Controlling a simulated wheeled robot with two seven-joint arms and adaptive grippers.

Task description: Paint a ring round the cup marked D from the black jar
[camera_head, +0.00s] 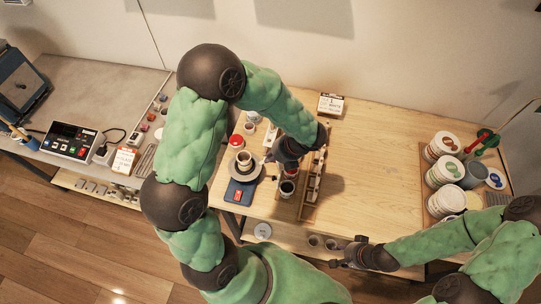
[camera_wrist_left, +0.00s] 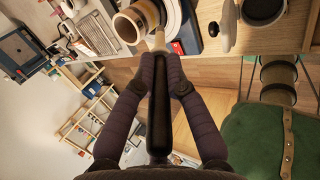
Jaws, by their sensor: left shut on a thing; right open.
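My left gripper (camera_head: 274,156) is shut on a dark-handled brush (camera_wrist_left: 158,105), which it also shows between its fingers in the left wrist view (camera_wrist_left: 161,66). The brush's pale tip points towards a cream and brown cup (camera_wrist_left: 128,24); I cannot tell whether they touch. The cup (camera_head: 244,158) stands on a round turntable with a dark blue base (camera_head: 234,194), just left of the gripper. No letter D is readable. A small jar with dark contents (camera_head: 287,187) stands below the gripper; its label is not readable. My right gripper (camera_head: 343,257) is open and empty at the table's front.
A wooden rack (camera_head: 314,185) stands right of the small jar. A small sign (camera_head: 330,104) stands at the back. The table between rack and tubs is clear.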

